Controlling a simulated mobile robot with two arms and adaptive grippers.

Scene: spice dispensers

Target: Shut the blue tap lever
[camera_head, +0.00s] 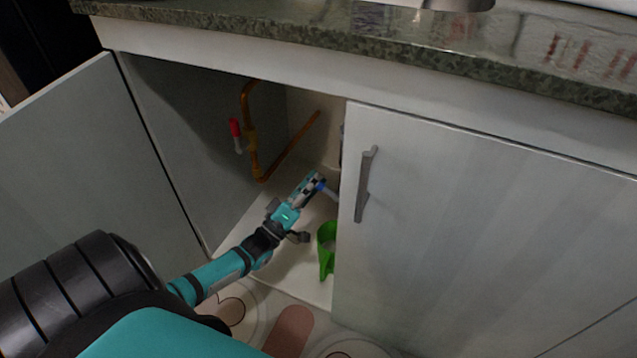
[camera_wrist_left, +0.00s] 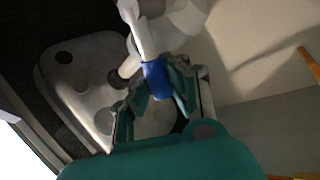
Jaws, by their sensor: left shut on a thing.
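The blue tap lever (camera_wrist_left: 156,80) shows in the left wrist view between the fingers of my left gripper (camera_wrist_left: 153,97). It sits at the end of a pale metal stem that runs up out of the frame. In the head view my left gripper (camera_head: 315,184) reaches into the open cabinet, and a small bit of the blue lever (camera_head: 322,187) shows at its fingertips. The gripper is shut on the lever. The rest of the tap is mostly hidden behind the closed right door. My right gripper is not in view.
The left door (camera_head: 95,160) is open; the right door (camera_head: 480,230) is closed beside my arm.

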